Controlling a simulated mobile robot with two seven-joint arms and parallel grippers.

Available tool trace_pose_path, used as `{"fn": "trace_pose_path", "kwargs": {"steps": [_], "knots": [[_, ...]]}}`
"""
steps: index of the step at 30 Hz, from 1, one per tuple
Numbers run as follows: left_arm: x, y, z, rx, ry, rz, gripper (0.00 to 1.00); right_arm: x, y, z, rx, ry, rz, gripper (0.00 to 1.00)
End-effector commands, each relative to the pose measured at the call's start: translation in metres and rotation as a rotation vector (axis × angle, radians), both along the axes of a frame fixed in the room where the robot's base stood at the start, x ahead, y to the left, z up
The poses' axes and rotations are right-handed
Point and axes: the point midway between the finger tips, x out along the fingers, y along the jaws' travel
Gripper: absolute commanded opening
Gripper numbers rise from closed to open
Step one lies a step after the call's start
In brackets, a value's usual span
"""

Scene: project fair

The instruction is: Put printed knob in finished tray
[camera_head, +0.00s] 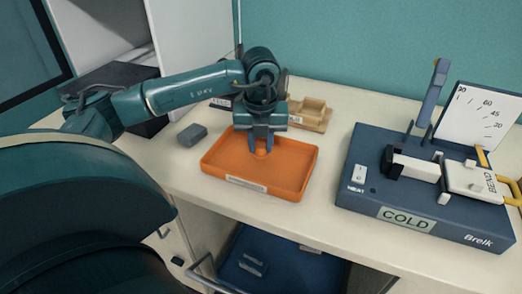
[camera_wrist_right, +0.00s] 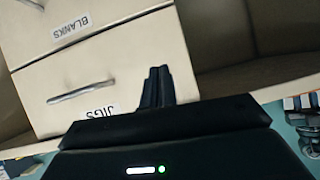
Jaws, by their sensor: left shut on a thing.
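My left gripper (camera_head: 264,142) points down over the orange tray (camera_head: 225,165) on the bench. It is shut on a small orange piece, the printed knob (camera_head: 261,153), which shows just below the fingertips inside the tray's outline. The fingers hide most of the knob, and I cannot tell whether it touches the tray floor. The tray has a label on its front wall, too small to read. No other thing shows in the tray. In the right wrist view, my right gripper (camera_wrist_right: 158,86) has its dark fingers together with nothing seen between them, in front of drawer fronts.
A grey block (camera_head: 192,135) lies left of the tray, and a tan holder (camera_head: 312,113) stands behind it. A blue bending machine (camera_head: 400,190) marked COLD stands at right. Drawers marked BLANKS and JIGS (camera_wrist_right: 85,90) face my right wrist.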

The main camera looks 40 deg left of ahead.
Motion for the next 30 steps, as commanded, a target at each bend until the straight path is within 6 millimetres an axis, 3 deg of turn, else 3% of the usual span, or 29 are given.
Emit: {"fn": "trace_pose_path", "kwargs": {"steps": [5,16,17,18,24,30], "knots": [[-0.001,0.000,-0.025,0.000,0.003,0.000,0.04,0.001,0.000,0.002,-0.002,-0.004,0.001,0.00],[0.000,0.000,-0.032,0.000,0.000,0.000,0.04,0.002,0.001,-0.002,0.003,-0.005,0.001,0.00],[0.000,0.000,-0.031,0.000,0.000,0.000,0.27,0.002,0.001,-0.001,0.004,-0.004,0.000,0.00],[0.000,0.000,-0.030,0.000,0.000,0.000,0.30,0.002,0.001,0.000,0.005,-0.004,0.000,0.00],[0.000,0.000,-0.030,0.000,0.000,0.000,0.46,0.002,0.002,0.000,0.007,-0.004,-0.003,0.00],[0.000,0.000,-0.030,0.000,0.000,0.000,0.47,0.003,0.002,0.000,0.008,-0.005,-0.003,0.00]]}}
